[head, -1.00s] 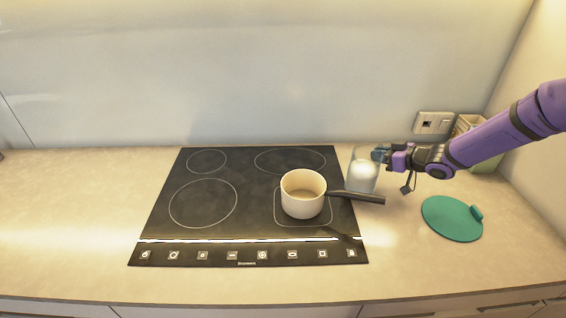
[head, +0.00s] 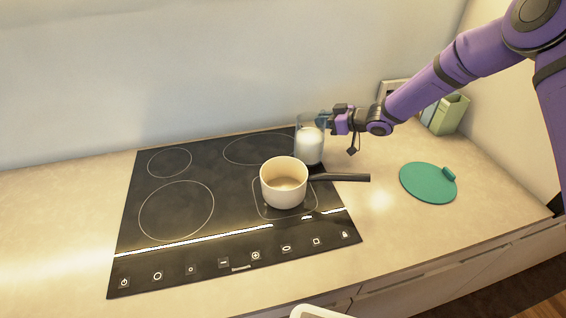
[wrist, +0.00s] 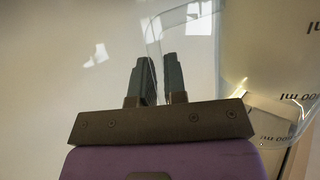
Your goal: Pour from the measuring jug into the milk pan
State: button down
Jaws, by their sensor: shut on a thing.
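The measuring jug (head: 309,146) is clear, with white liquid in its lower part. It is upright at the right rear of the hob, just behind and right of the pan. My gripper (head: 328,122) is shut on the jug's right side, near its top.
A teal round lid (head: 428,182) lies on the counter at the right. A green container (head: 449,113) stands by the back right wall near a socket. The black hob (head: 215,235) is otherwise clear, and the left counter is bare.

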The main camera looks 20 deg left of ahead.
aim_at(322, 113)
jog(key=shift+s+a+r+n+t, duration=0.1)
jog(key=shift+s+r+n+t, duration=0.15)
jog(key=shift+r, duration=0.35)
jog(key=shift+s+r+n+t, duration=0.15)
jog(key=shift+s+r+n, duration=0.15)
jog(key=shift+r, duration=0.25)
jog(key=shift+s+a+r+n+t, duration=0.15)
jog(key=shift+s+r+n+t, duration=0.25)
jog(key=shift+s+r+n, duration=0.4)
jog(key=s+r+n+t, duration=0.2)
jog(key=s+r+n, duration=0.1)
jog(key=r, duration=0.2)
jog(key=shift+s+a, duration=0.25)
jog(key=shift+a, duration=0.2)
jog(key=shift+s+a+r+n+p, duration=0.1)
jog(key=shift+s+r+n+p, duration=0.15)
jog(key=shift+r, duration=0.3)
jog(key=shift+s+a+r+n+p, duration=0.1)
jog(key=shift+s+r+n, duration=0.2)
jog(key=shift+r, duration=0.2)
jog(key=shift+s+r+t, duration=0.1)
jog(key=shift+r+t, duration=0.1)
jog(key=shift+t, duration=0.1)
jog(key=shift+s+r+n+t, duration=0.3)
jog(key=shift+s+r+n, duration=0.1)
jog(key=shift+r+n, duration=0.25)
